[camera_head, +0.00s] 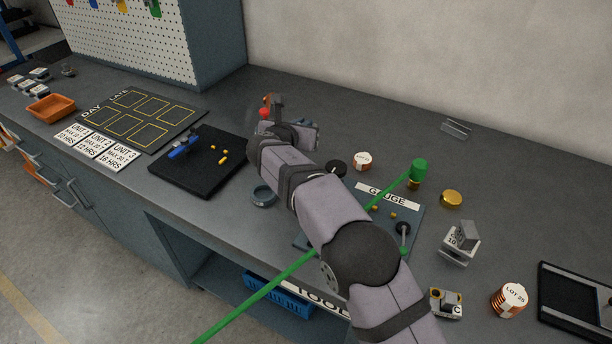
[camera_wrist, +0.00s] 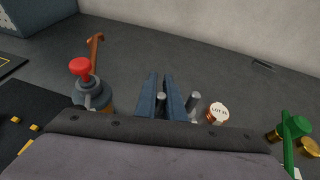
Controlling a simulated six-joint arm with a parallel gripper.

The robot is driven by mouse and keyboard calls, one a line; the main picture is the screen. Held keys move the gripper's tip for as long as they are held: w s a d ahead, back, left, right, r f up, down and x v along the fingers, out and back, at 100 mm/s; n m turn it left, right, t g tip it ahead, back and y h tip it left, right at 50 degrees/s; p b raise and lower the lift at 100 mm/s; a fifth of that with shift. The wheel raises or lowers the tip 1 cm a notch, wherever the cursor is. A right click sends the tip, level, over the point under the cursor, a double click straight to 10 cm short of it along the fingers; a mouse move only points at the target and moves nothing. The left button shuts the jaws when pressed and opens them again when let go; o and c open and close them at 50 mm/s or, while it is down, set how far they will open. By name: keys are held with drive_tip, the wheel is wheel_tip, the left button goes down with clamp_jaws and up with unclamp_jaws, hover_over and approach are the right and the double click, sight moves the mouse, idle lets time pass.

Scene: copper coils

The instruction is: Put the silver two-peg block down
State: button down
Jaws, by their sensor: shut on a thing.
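The silver two-peg block shows in the wrist view as two pale upright pegs (camera_wrist: 193,102); its body is hidden behind my gripper's housing. My gripper (camera_wrist: 162,88) has its two blue-grey fingers shut around the left peg, with the other peg just right of the fingers. In the head view the gripper end is mostly hidden by my own arm, and I cannot make out the block there. I cannot tell whether the block touches the bench.
A red-knobbed device (camera_wrist: 80,70) stands close left of my gripper. A labelled copper coil (camera_wrist: 217,113) is close right. The green-capped post (camera_head: 418,170), gold disc (camera_head: 451,198) and gauge board (camera_head: 415,220) lie farther right. A black mat (camera_head: 190,180) lies left. The bench behind is clear.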

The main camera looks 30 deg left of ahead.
drive_tip(key=shift+f, duration=5.15)
drive_tip(key=shift+f, duration=0.1)
drive_tip(key=c, duration=2.3)
unclamp_jaws()
drive_tip(key=shift+f, duration=0.2)
drive_tip(key=o, duration=0.5)
drive_tip(key=shift+c, duration=0.2)
drive_tip(key=shift+r, duration=0.25)
drive_tip(key=b+v, duration=0.2)
drive_tip(key=v, duration=1)
